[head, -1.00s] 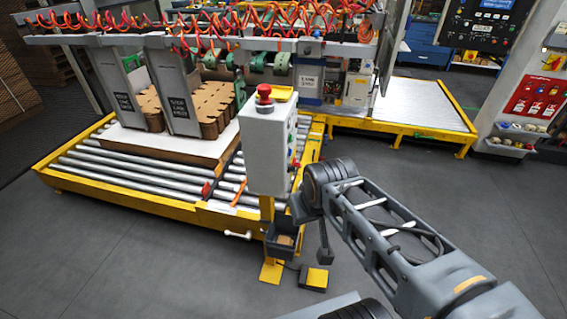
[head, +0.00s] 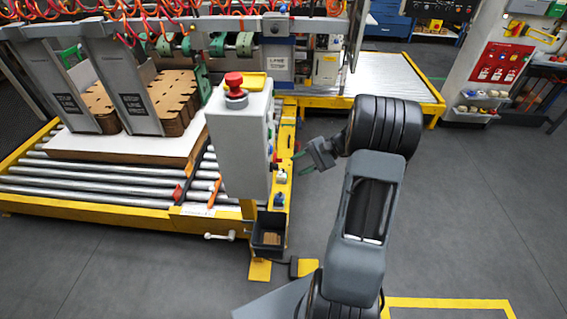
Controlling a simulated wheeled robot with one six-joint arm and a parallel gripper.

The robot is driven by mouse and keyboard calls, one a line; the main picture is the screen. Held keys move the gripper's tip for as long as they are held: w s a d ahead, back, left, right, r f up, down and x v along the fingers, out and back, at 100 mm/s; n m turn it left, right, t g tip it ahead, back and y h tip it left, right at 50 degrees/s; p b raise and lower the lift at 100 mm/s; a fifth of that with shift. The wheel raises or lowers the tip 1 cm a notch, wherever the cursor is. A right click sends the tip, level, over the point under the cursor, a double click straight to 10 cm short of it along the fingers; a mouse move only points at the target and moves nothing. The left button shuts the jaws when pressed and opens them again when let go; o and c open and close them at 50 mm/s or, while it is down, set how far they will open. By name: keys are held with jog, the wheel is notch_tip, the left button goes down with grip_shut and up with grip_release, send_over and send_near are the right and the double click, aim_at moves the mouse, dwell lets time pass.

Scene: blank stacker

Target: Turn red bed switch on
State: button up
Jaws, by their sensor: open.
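A light grey control box (head: 238,150) stands on a yellow post at the corner of the roller conveyor. A red mushroom button (head: 234,82) sits on its top. Its right side carries several small controls, among them green ones and a blue one (head: 281,176); they are seen edge-on, and I cannot tell which is the red bed switch. My gripper (head: 299,163) is just right of that side panel, its fingers pointing left toward it. It is open and empty, and I see no clear contact with the panel.
The roller conveyor (head: 110,178) with stacked brown cardboard blanks (head: 175,100) lies left and behind. A small dark bin (head: 268,236) hangs below the box, with a yellow pedal (head: 304,267) on the floor. Grey floor at right is clear.

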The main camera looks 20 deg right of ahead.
jog(key=w+d+f+m+t+y, duration=0.2)
jog(key=d+f+m+t+y, duration=0.25)
jog(key=d, duration=0.55)
jog(key=t+h+p, duration=0.2)
jog(key=p, duration=0.1)
send_near(278, 160)
jog(key=w+a+f, duration=0.2)
jog(key=w+a, duration=0.3)
jog(key=a, duration=0.1)
jog(key=shift+w+a, duration=0.2)
jog(key=shift+n+y, duration=0.25)
grip_shut()
